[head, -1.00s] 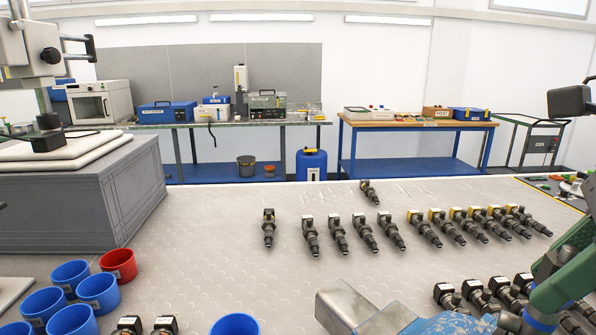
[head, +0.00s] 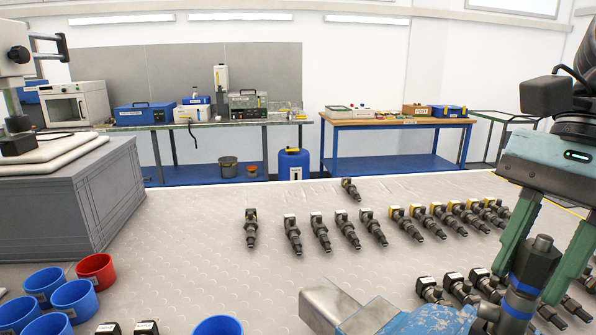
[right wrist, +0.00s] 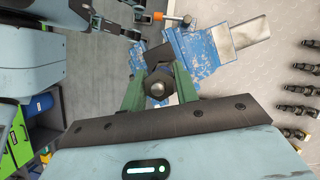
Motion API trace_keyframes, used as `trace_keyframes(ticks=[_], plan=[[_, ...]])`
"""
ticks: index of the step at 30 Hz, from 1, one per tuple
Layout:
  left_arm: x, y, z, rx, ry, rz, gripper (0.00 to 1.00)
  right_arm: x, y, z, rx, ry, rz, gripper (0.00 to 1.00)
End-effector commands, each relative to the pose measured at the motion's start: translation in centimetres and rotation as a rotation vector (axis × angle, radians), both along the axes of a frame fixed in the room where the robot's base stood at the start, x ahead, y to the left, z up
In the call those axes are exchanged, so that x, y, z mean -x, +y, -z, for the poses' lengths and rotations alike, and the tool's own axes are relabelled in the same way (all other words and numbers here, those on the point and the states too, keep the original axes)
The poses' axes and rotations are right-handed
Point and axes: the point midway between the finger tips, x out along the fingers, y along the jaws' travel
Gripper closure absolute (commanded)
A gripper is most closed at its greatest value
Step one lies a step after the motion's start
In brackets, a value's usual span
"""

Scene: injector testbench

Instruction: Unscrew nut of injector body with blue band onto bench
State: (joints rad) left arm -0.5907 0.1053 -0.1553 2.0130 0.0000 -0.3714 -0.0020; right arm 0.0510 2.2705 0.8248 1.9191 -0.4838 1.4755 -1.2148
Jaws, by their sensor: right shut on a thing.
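The injector body with the blue band (head: 522,284) stands upright, slightly tilted in the picture, at the lower right of the head view. Its lower end is hidden behind the blue vise (head: 410,322), which also shows in the right wrist view (right wrist: 196,62). The dark nut (head: 536,262) is at its upper part; in the right wrist view its hex end (right wrist: 157,84) points at the camera. My right gripper (head: 545,262) comes from above, its green fingers on both sides of the nut and shut on it.
Blue cups (head: 75,298) and a red cup (head: 96,270) stand at the lower left.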

Motion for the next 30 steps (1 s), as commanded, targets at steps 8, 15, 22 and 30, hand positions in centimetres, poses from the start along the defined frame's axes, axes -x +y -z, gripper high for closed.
trace_keyframes(ticks=[8,15,22,30], plan=[[0.0,0.0,0.1,0.000,0.000,0.000,1.00,0.0,0.0,0.0,0.000,-0.002,-0.078,0.94],[0.0,0.0,0.1,0.000,0.000,0.000,1.00,0.0,0.0,0.0,0.000,-0.001,-0.074,0.48],[0.0,0.0,0.1,0.000,0.000,0.000,1.00,0.0,0.0,0.0,0.001,-0.001,-0.074,0.45],[-0.1,0.0,0.1,0.000,-0.001,0.001,1.00,-0.4,-0.5,-1.6,0.000,-0.004,-0.072,0.45]])
